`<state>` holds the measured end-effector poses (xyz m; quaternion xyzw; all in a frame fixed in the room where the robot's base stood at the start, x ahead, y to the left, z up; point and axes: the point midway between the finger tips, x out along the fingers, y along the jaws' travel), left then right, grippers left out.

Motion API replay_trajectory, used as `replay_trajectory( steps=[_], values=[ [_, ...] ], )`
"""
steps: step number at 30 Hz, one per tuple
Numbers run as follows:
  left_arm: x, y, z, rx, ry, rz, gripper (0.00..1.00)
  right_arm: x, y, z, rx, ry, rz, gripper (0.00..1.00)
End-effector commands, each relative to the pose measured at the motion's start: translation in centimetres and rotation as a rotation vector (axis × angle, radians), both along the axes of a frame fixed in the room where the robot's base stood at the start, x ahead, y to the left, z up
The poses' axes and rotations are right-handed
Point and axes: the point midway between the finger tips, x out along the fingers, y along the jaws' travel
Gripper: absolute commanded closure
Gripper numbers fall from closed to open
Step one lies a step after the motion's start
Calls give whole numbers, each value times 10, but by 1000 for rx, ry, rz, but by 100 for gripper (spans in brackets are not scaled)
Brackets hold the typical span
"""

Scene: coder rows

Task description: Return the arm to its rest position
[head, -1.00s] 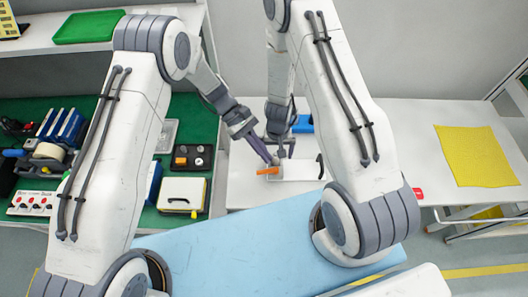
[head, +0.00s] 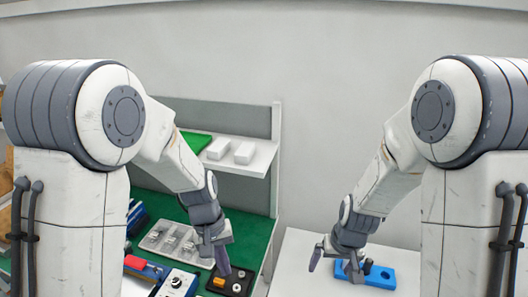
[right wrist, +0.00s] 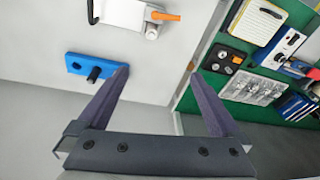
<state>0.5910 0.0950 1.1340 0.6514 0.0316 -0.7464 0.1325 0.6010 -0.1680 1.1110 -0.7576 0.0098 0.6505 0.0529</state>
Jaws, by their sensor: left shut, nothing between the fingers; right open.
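My left gripper (head: 222,264) is shut and empty, pointing down over the green bench (head: 255,237), near a black box with knobs (head: 238,288). My right gripper (head: 332,262) hangs over the white table (head: 290,262), by a blue block (head: 380,276). In the right wrist view the right gripper (right wrist: 160,76) is open, with nothing between its two spread fingers. Both arms are bent, with their forearms sloping down toward the middle of the head view. How close the fingertips are to the surfaces is hard to tell.
The right wrist view shows the blue block (right wrist: 88,67) with a dark peg and a white tray (right wrist: 122,12) beside an orange-handled tool (right wrist: 162,16). The green bench holds a metal tray (head: 172,240) and several devices. A shelf (head: 245,160) stands behind.

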Motion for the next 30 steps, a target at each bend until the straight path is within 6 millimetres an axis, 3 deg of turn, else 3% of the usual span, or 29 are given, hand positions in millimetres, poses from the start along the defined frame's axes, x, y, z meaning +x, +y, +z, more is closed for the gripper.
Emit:
replay_trajectory(
  steps=[1, 6, 17, 23, 30],
  values=[
    [-4, 15, 9, 19, -52, -20, 100, -4, -2, 13, -5, -16, 11, 0],
    [-14, 48, 26, 75, -178, -94, 100, -18, -6, 38, -24, -42, 42, 0],
    [-36, 91, 50, 172, -370, -215, 100, -45, -17, 74, -72, -84, 82, 0],
    [-51, 52, 37, 137, -349, -340, 100, -61, 21, 60, -56, -55, 205, 0],
    [-84, 7, 25, 90, -313, -511, 100, -94, 66, 49, -39, -11, 379, 0]
  ],
)
